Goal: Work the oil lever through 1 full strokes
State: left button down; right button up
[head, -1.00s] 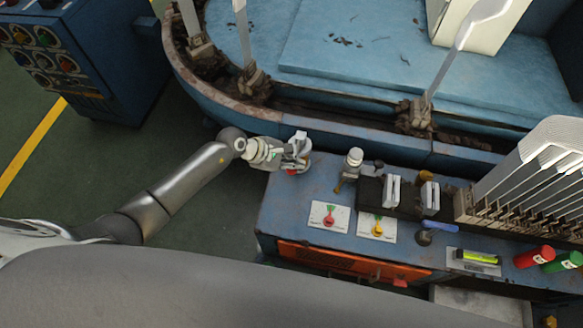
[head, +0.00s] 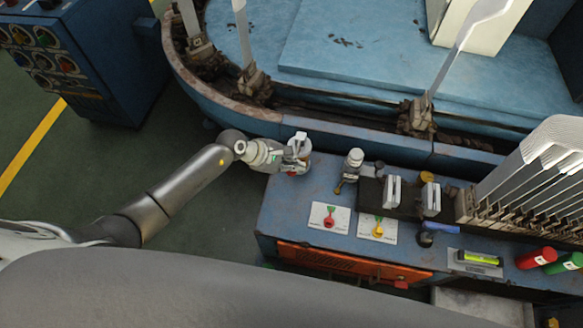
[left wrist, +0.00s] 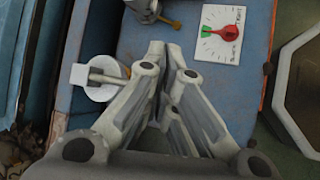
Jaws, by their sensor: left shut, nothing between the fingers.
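My left gripper (head: 294,158) is at the left back corner of the blue bench, above its top. In the left wrist view its fingers (left wrist: 165,50) are together and empty. Beside them, on the left of that view, is a small fitting with a white block (left wrist: 78,75) on a short metal rod and a white round base (left wrist: 101,90). I take this for the oil lever, but cannot be sure. The fingers look apart from the rod. In the head view the gripper partly hides this fitting. My right gripper is not in view.
A white-capped fitting with a brass part (head: 355,158) stands right of the gripper. Two cards with red (head: 329,217) and yellow (head: 377,228) pointers lie in front. The blue machine's curved rim (head: 230,98) runs close behind. White sock boards (head: 545,150) stand at the right.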

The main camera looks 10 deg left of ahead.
aim_at(293, 173)
pick_arm(q)
jog(key=shift+s+f+b, duration=0.15)
jog(key=shift+f+b, duration=0.7)
jog(key=shift+f, duration=0.15)
jog(key=shift+s+f+b, duration=0.1)
jog(key=shift+f+b, duration=0.75)
jog(key=shift+f, duration=0.1)
dwell(1.3)
jog(key=shift+r, duration=0.1)
dwell(0.5)
jog(key=shift+w+r+p, duration=0.2)
jog(key=shift+r+p, duration=0.75)
jog(key=shift+r, duration=0.4)
jog(key=shift+w+r+p, duration=0.15)
jog(key=shift+r+p, duration=0.8)
jog(key=shift+r, duration=0.35)
jog(key=shift+r, duration=0.1)
jog(key=r+p, duration=0.2)
jog(key=r, duration=0.1)
jog(key=r+p, duration=0.1)
jog(key=shift+w+r, duration=0.3)
jog(key=shift+r, duration=0.05)
